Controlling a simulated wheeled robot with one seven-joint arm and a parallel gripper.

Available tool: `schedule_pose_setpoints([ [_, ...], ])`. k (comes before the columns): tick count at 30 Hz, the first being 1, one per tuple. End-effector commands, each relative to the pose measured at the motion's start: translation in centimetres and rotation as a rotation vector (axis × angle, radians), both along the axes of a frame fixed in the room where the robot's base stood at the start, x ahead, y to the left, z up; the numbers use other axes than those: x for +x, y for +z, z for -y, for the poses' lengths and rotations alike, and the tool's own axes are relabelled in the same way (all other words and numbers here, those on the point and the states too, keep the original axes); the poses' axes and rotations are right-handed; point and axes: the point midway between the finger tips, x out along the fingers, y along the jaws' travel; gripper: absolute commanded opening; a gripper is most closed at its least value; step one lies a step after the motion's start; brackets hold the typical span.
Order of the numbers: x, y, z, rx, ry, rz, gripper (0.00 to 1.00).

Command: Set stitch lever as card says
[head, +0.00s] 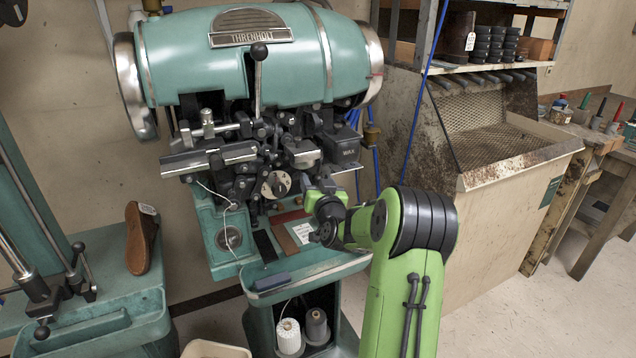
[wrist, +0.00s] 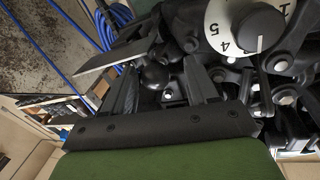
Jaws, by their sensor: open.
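The teal stitching machine (head: 225,55) has a white numbered dial (head: 275,184) low on its front. In the wrist view the dial (wrist: 222,24) shows large at the upper right, with 4 and 5 readable beside its black knob. A black ball knob (wrist: 156,75) shows between the fingers of my gripper (wrist: 160,80); I cannot tell whether they touch it. In the head view my gripper (head: 322,192) is just right of and below the dial, partly hidden by my wrist. It is open. A white card (head: 303,232) lies on the ledge below; its writing is too small to read.
A tall lever with a black ball (head: 259,51) stands on the machine's front. A black box (head: 343,146) is right of the mechanism. A brown shoe (head: 140,238) stands on the teal bench at left. A mesh-backed bin (head: 500,140) is at right.

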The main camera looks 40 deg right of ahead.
Motion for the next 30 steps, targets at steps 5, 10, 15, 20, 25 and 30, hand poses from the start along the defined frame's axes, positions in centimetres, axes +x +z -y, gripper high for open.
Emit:
schedule_pose_setpoints([
  [5,-0.1,0.0,0.1,-0.001,-0.002,-0.001,0.58],
  [10,-0.8,0.0,-0.2,-0.004,-0.002,-0.001,0.58],
  [15,-4.3,-0.2,-2.1,-0.002,-0.004,-0.002,0.58],
  [20,-8.5,-0.5,-4.3,-0.003,-0.007,-0.001,0.58],
  [25,-12.1,-0.5,-6.3,-0.003,-0.007,0.0,0.58],
  [30,-13.8,-0.2,-7.3,-0.002,-0.002,0.0,0.58],
])
